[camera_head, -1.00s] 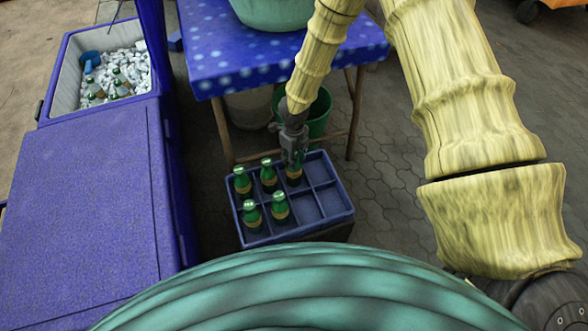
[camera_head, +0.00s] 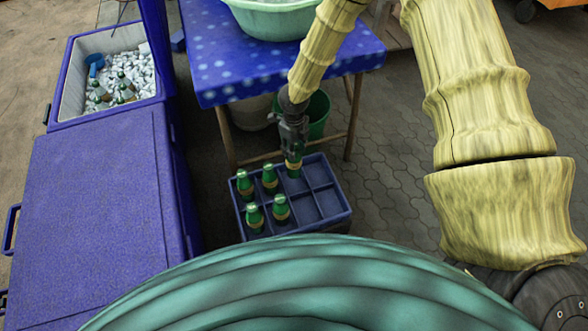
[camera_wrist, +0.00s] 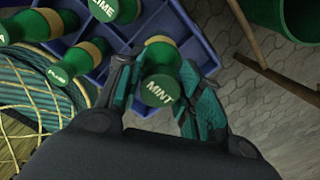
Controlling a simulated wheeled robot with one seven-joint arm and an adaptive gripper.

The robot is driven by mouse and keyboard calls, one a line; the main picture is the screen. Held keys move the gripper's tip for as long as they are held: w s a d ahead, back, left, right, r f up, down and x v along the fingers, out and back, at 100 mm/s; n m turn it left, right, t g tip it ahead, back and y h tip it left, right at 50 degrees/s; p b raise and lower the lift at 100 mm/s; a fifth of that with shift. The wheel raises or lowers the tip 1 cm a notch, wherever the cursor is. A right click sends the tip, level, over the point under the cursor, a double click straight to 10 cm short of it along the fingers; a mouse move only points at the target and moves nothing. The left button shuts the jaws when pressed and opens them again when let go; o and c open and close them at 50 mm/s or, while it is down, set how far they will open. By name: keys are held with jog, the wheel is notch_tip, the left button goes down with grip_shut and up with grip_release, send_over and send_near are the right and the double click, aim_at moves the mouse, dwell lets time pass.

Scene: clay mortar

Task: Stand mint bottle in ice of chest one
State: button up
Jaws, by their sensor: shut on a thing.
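The mint bottle (camera_wrist: 160,56) is green with a tan band, and its cap reads MINT in the wrist view. My gripper (camera_wrist: 160,90) is shut on its top, with one finger on each side. In the head view the mint bottle (camera_head: 293,171) hangs from my gripper (camera_head: 293,156) over the back row of the blue crate (camera_head: 333,226), seemingly a little raised. An open blue chest (camera_head: 61,102) at the upper left holds white ice (camera_head: 138,75), several standing bottles and a blue scoop. I see no number on it.
Several other green bottles (camera_head: 255,217) stand in the crate's left compartments. A spotted blue table (camera_head: 225,65) bearing a pale green basin (camera_head: 275,22) stands behind the crate. A closed blue lid (camera_head: 95,190) lies left of the crate. Paving at right is clear.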

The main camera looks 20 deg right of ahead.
jog(key=shift+r+p, duration=4.45)
jog(key=shift+r, duration=1.2)
